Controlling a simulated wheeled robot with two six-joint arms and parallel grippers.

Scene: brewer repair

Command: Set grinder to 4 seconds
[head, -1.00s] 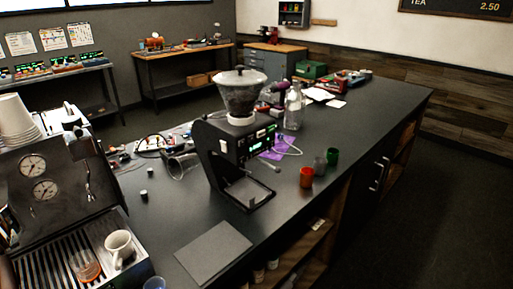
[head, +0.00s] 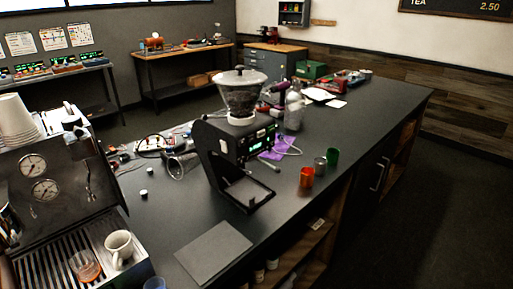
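The grinder (head: 228,150) stands upright on the dark counter. It has a black slanted body and a clear hopper (head: 240,96) of dark beans with a pale lid. A small lit green display (head: 256,146) and some controls are on its right-facing front panel. The digits are too small to read. A tray-like base (head: 246,193) extends below the front. Neither of my grippers shows in the head view.
An espresso machine (head: 48,185) with cups fills the left. A flat dark mat (head: 213,252) lies in front of the grinder. Orange (head: 306,178), grey and green (head: 333,156) cups stand right of it. A clear bottle (head: 294,108) and cables are behind. The counter's far right is mostly clear.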

